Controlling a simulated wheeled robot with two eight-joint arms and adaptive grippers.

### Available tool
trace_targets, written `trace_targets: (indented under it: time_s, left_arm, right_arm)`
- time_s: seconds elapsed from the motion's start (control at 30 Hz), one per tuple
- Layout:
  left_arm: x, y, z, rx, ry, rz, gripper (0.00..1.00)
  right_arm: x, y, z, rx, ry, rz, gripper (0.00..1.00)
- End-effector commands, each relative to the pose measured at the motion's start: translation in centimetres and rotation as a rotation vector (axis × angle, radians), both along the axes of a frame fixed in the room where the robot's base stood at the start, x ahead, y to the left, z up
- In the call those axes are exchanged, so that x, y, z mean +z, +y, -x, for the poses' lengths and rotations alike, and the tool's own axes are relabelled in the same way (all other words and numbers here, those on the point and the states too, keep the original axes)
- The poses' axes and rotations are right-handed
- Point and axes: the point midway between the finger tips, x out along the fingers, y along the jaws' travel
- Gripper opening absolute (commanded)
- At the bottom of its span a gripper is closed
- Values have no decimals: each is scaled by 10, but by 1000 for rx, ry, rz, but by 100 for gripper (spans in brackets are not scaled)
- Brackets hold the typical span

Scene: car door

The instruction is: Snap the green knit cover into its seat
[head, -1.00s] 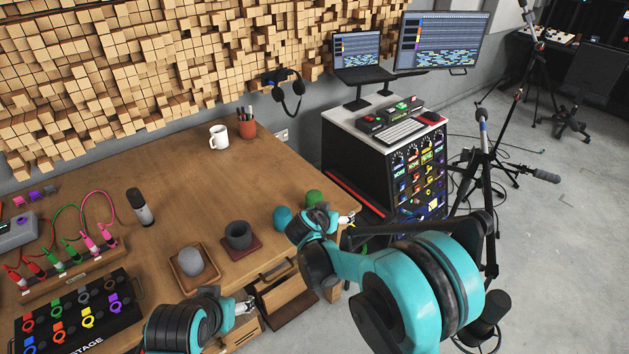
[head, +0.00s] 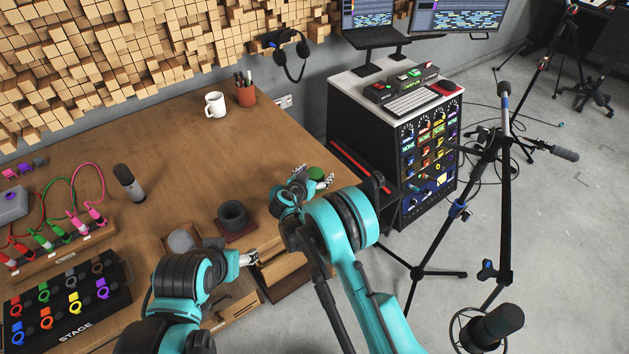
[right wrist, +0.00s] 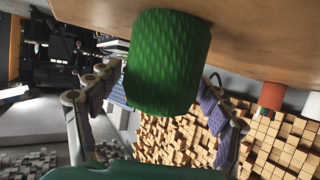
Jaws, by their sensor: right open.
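The green knit cover (head: 316,173) stands near the right edge of the wooden desk, partly hidden by my right gripper. In the right wrist view the cover (right wrist: 167,65) is a textured green cylinder between the fingers. My right gripper (head: 314,180) is open, with one finger on each side of the cover; the right wrist view shows a gap on the left side. My left gripper (head: 250,257) is at the desk's front edge by the drawers, apart from the cover, and its jaws are too small to read. I cannot tell which part is the cover's seat.
A microphone (head: 129,183), mug (head: 215,104) and pen pot (head: 245,93) stand farther back. The desk's middle is clear. A black rack (head: 390,130) stands right.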

Motion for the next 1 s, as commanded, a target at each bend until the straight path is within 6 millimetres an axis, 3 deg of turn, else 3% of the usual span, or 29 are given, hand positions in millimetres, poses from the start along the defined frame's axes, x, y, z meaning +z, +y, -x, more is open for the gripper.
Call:
trace_targets:
  time_s: [0.13, 0.37, 0.5, 0.53, 1.0]
  left_arm:
    - [-10, 0, 0, 0, 0, 0, 62]
    - [-9, 0, 0, 0, 0, 0, 62]
    - [-9, 0, 0, 0, 0, 0, 62]
    - [-9, 0, 0, 0, 0, 0, 62]
    - [-5, 0, 0, 0, 0, 0, 62]
  right_arm:
    - [-10, -9, -18, -1, -1, 0, 78]
    - [-9, -10, -20, 0, -1, 0, 78]
    - [-9, -10, -20, 0, 0, 0, 41]
    - [-9, -10, -20, 0, 0, 0, 37]
    - [-3, -10, -19, 0, 0, 0, 37]
